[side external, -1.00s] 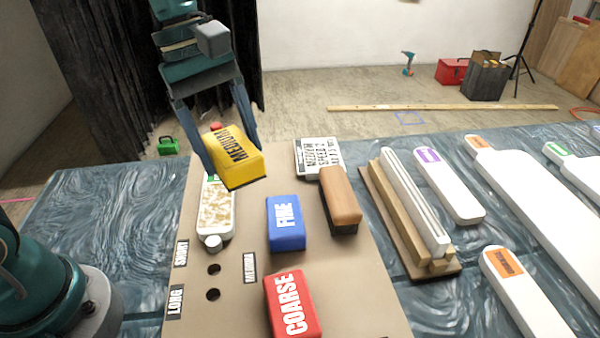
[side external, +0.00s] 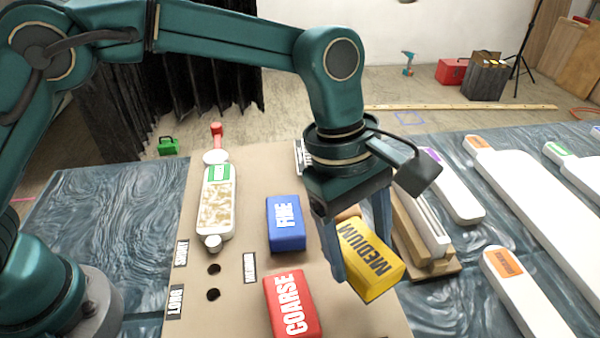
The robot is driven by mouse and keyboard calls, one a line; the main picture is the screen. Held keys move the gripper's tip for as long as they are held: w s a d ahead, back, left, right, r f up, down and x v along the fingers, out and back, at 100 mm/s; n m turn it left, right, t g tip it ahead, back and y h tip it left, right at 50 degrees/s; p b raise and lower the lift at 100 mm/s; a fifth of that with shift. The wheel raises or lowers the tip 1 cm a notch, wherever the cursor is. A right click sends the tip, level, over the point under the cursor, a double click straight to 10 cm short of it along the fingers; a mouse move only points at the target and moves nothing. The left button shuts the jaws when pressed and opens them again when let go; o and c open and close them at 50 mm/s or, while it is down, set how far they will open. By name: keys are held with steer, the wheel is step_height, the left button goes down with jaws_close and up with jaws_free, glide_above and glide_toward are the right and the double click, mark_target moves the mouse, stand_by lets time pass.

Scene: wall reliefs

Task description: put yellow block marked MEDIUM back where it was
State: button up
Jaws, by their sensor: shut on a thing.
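The yellow block marked MEDIUM (side external: 372,262) is held tilted between the fingers of my gripper (side external: 358,250), which is shut on it. It appears raised above the right side of the brown board (side external: 345,318), right of the red block and the blue block. The board has a small MEDIUM label (side external: 250,267) near two dark holes (side external: 213,282). The blue FINE block (side external: 286,223) lies on the board left of my gripper. The red COARSE block (side external: 292,305) lies at the front. The wooden-topped brush (side external: 347,213) is mostly hidden behind my gripper and the yellow block.
A white bottle-shaped piece with a green label (side external: 217,200) lies at the board's left. A wooden rack with white strips (side external: 428,230) stands close to the right of my gripper. White paddles (side external: 515,290) lie further right. SHORT and LONG labels (side external: 176,300) mark the left edge.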

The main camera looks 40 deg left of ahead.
mark_target(376, 263)
steer(key=d+f, duration=0.1)
steer(key=s+d+f, duration=0.1)
steer(key=d, duration=0.1)
steer(key=shift+f, duration=2)
steer(key=shift+f, duration=0.15)
steer(key=o, duration=1.3)
steer(key=shift+c, duration=0.2)
